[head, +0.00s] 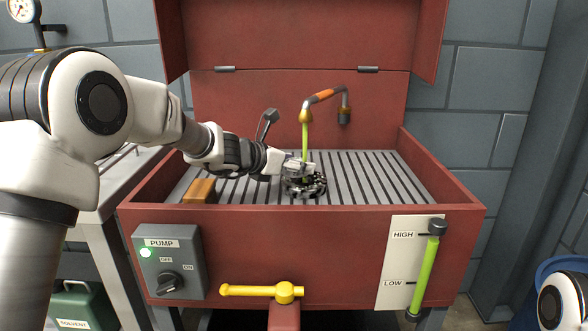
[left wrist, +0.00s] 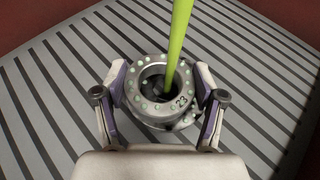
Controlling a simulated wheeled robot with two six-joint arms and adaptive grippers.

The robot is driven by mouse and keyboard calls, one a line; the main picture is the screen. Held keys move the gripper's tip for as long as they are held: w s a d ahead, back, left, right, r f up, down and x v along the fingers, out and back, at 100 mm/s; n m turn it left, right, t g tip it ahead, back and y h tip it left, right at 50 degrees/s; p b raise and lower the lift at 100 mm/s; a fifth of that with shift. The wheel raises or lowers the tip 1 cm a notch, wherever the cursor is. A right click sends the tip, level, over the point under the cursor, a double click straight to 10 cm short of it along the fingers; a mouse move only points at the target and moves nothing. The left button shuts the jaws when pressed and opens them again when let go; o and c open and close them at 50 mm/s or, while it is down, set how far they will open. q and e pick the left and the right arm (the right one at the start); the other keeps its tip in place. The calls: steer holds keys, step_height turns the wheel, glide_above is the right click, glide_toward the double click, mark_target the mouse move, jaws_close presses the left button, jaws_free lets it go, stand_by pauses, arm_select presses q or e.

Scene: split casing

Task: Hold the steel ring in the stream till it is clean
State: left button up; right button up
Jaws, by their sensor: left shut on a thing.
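The steel ring (left wrist: 150,108) is held level in the left wrist view. Its grey face carries a circle of pale green spots and the number 23. My left gripper (head: 303,184) is shut on it, one finger on each side, and holds it over the slatted grate (head: 385,175). A bright green stream (head: 305,142) falls from the brass nozzle (head: 305,116). In the left wrist view the stream (left wrist: 178,45) enters the ring's centre opening, right of its middle. The opening is dark inside. The ring's underside is hidden. My right gripper is out of view.
The red basin (head: 460,210) has raised walls and an open lid (head: 300,35). A brown block (head: 200,191) lies at the grate's left front. The pump box (head: 168,262) shows a lit green lamp. A yellow valve handle (head: 250,290) lies sideways in front. The grate's right side is clear.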

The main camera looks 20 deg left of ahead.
mark_target(287, 175)
arm_select(q)
steer(key=shift+s+d, duration=0.1)
steer(key=shift+d, duration=0.15)
steer(key=shift+s+a+b, duration=0.4)
steer(key=shift+s+b, duration=0.1)
steer(key=shift+s, duration=0.15)
steer(key=shift+s+a+b, duration=0.35)
steer(key=shift+s+b, duration=0.1)
steer(key=shift+s, duration=0.15)
steer(key=shift+s+a+b, duration=0.25)
steer(key=shift+s+a, duration=0.15)
steer(key=shift+s, duration=0.35)
steer(key=shift+s+a+b, duration=0.3)
steer(key=shift+s+a, duration=0.15)
steer(key=shift+s, duration=0.25)
steer(key=shift+s+a+b, duration=0.25)
steer(key=shift+s+a, duration=0.15)
steer(key=shift+s, duration=0.35)
steer(key=shift+r, duration=0.1)
steer(key=s+a+r+p, duration=0.2)
steer(key=s+r+p, duration=0.1)
steer(key=s+r, duration=0.1)
steer(key=shift+s+a, duration=0.2)
steer(key=shift+s, duration=0.05)
